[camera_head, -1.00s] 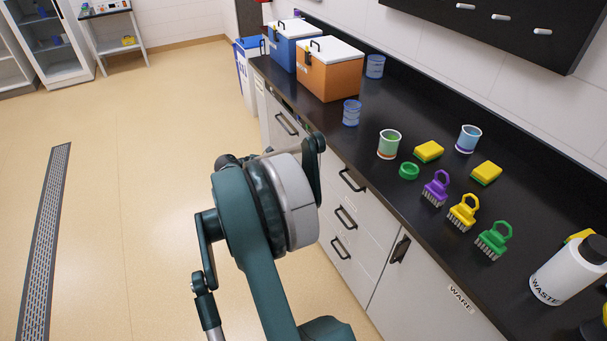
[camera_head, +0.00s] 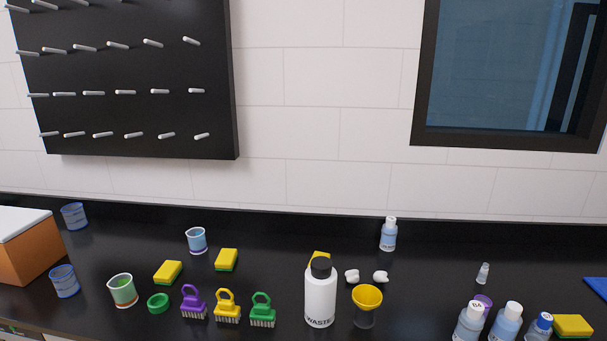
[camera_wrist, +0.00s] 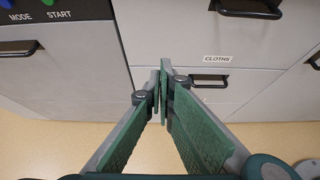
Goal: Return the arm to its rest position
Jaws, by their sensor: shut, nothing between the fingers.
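My gripper (camera_wrist: 163,92) shows in the wrist view. Its two green-padded fingers meet at the tips, shut with nothing between them. Behind the fingertips are grey cabinet fronts, one with a drawer labelled CLOTHS (camera_wrist: 217,58), and a strip of tan floor below. I cannot tell the exact gap between the fingers and the cabinets. The head view now shows none of my arm.
The black counter holds brushes such as the purple one (camera_head: 194,302), sponges (camera_head: 168,272), a white WASTE bottle (camera_head: 320,295), a yellow funnel (camera_head: 367,298), several labelled bottles (camera_head: 505,322) and an orange box (camera_head: 30,250). A black peg board (camera_head: 130,110) hangs on the wall.

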